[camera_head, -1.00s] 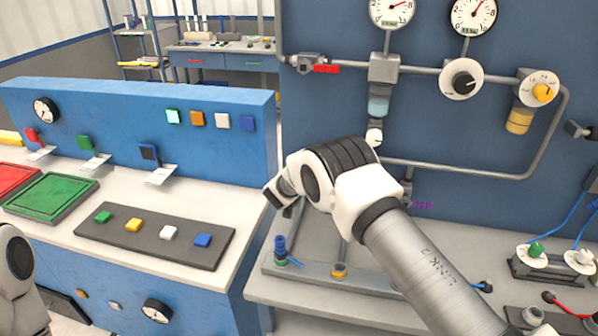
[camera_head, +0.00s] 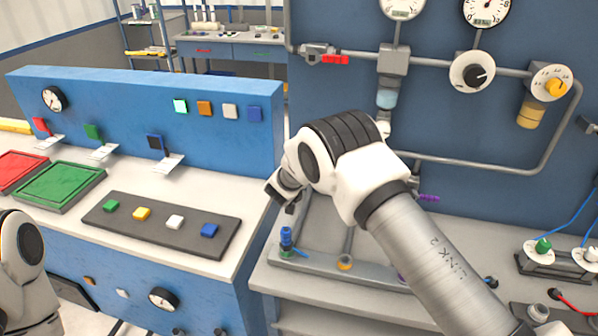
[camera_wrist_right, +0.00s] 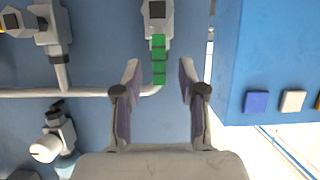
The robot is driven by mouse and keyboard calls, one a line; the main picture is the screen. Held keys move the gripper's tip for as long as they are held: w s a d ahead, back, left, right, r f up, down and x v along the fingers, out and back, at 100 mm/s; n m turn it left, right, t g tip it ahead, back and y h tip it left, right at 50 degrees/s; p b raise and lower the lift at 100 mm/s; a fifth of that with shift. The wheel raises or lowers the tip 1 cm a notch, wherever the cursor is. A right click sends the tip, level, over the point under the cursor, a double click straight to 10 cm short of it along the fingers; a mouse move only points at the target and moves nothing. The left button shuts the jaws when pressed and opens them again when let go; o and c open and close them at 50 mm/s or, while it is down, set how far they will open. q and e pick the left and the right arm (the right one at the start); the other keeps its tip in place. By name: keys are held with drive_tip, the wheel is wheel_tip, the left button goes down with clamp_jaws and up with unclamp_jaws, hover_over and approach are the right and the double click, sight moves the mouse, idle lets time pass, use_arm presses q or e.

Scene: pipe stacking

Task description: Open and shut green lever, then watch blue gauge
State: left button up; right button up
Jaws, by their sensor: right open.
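A green lever (camera_wrist_right: 158,60) hangs from a grey valve on the pipe in the right wrist view. My right gripper (camera_wrist_right: 159,68) is open, and the lever appears between its fingers in the picture; I cannot tell whether they touch it. In the head view my right gripper (camera_head: 282,196) is partly hidden by its own wrist, and the arm hides this lever. A smaller green lever (camera_head: 93,131) is on the blue console. Two round white gauges (camera_head: 402,7) (camera_head: 486,9) are cut by the top edge; which gauge is the blue one is unclear. My left gripper is out of view.
Red (camera_head: 334,59) and purple (camera_head: 428,198) handles sit on the pipework. A dial gauge (camera_head: 54,99) is on the console, with a green tray (camera_head: 60,187) and a button strip (camera_head: 160,225) before it. A bench with pipe pieces lies under my right arm.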

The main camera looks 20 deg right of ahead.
drive_tip(key=v, duration=0.8)
drive_tip(key=shift+a, duration=0.2)
drive_tip(key=shift+s+r, duration=0.1)
drive_tip(key=shift+s, duration=0.05)
idle(0.7)
